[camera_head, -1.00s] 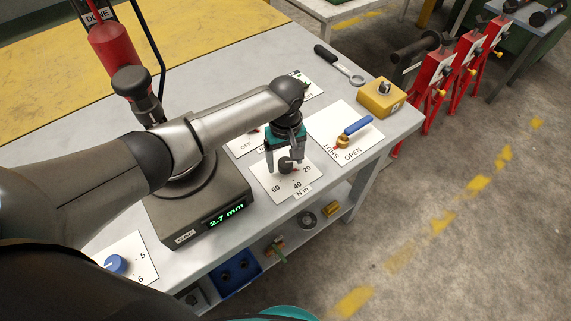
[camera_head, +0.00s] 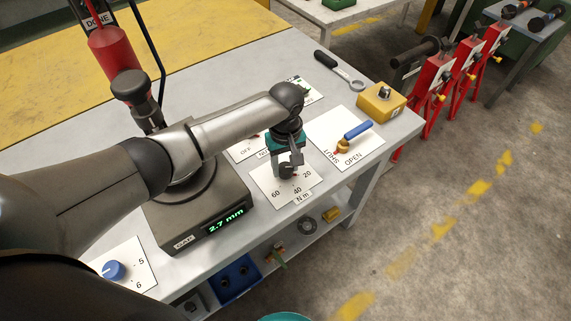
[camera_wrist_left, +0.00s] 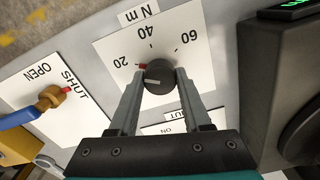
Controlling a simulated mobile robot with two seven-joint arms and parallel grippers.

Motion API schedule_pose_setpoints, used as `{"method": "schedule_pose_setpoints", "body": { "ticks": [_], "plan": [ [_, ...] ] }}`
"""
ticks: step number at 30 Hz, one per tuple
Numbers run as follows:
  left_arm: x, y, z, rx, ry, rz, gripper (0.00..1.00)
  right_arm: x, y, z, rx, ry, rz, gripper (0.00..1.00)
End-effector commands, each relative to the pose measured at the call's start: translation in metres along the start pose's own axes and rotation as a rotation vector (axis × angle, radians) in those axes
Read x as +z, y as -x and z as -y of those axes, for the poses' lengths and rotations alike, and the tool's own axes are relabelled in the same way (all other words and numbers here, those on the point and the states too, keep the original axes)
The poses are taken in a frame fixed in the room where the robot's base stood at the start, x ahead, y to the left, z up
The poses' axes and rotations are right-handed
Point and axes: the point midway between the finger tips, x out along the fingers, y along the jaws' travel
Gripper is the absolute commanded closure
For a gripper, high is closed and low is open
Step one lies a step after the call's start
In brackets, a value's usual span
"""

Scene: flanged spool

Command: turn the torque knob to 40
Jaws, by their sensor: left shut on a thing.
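The torque knob (camera_wrist_left: 160,77) is a dark round knob on a white plate (camera_wrist_left: 103,48) marked 20, 40, 60 and N m. A red mark at the knob's edge faces about toward 20. A pale line crosses the knob's face. My left gripper (camera_wrist_left: 160,74) has one finger on each side of the knob and is shut on it. In the head view, the left gripper (camera_head: 287,168) reaches down over the knob (camera_head: 286,172), partly hiding it. My right gripper is not in view.
A blue-handled valve (camera_head: 356,130) on a SHUT/OPEN plate lies right of the knob. A grey box (camera_head: 200,215) with a display reading 2.7 mm stands on the left. A yellow box (camera_head: 381,101), a wrench (camera_head: 340,68) and a blue knob (camera_head: 113,270) are also on the table.

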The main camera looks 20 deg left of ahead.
Motion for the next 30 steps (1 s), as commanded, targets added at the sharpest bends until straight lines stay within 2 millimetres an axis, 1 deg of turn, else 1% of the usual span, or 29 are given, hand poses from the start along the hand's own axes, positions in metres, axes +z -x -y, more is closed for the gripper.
{"method": "schedule_pose_setpoints", "body": {
  "ticks": [1,3,4,11,17,24,30],
  "plan": [
    [0.000,0.000,0.001,-0.002,0.000,0.000,0.92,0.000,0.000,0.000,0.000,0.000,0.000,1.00],
    [0.000,0.000,0.001,-0.002,0.000,0.001,0.99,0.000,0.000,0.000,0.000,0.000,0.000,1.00],
    [0.000,0.000,0.001,-0.002,0.000,0.001,1.00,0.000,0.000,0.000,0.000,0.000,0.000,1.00],
    [0.000,0.000,0.001,-0.003,-0.009,0.001,1.00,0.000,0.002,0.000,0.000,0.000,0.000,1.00],
    [0.002,0.002,0.001,-0.004,-0.071,0.005,1.00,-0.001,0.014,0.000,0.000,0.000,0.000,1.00],
    [0.002,0.003,0.001,-0.004,-0.243,0.007,1.00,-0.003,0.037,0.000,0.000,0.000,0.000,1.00],
    [0.002,0.001,0.001,-0.003,-0.429,0.007,1.00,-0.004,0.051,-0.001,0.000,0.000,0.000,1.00]
  ]
}}
